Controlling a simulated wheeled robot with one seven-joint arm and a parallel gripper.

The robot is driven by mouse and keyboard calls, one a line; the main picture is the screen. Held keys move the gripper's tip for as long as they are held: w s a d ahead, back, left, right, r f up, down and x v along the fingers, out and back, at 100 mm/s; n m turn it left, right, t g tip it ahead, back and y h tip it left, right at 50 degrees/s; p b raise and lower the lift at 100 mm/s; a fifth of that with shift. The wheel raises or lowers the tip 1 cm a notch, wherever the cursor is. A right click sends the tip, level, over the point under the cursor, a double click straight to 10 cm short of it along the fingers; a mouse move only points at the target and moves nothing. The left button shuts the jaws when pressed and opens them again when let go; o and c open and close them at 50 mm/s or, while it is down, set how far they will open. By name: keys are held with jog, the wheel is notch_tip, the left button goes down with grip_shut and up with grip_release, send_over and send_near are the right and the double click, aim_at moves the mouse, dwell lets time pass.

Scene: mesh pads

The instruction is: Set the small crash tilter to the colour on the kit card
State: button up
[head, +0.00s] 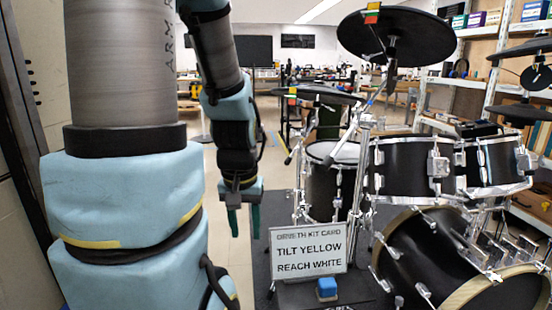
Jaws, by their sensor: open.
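The kit card (307,251) is a white sign standing low in front of the drums; it reads "TILT YELLOW" and "REACH WHITE". The small crash cymbal (325,95) is a dark disc at the left of the kit, above a tom. A small coloured marker (292,91) shows at its left side; I cannot tell the tilter's setting.
Black toms (405,172) and a bass drum (405,258) with chrome stands fill the right side. Shelves (470,75) stand behind on the right. Floor is clear left of the kit.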

notch_tip(320, 180, up, 22)
jog(key=p, duration=2)
jog(key=shift+r, duration=0.2)
jog(key=shift+a, duration=0.15)
jog(key=shift+c, duration=0.2)
dwell(1.3)
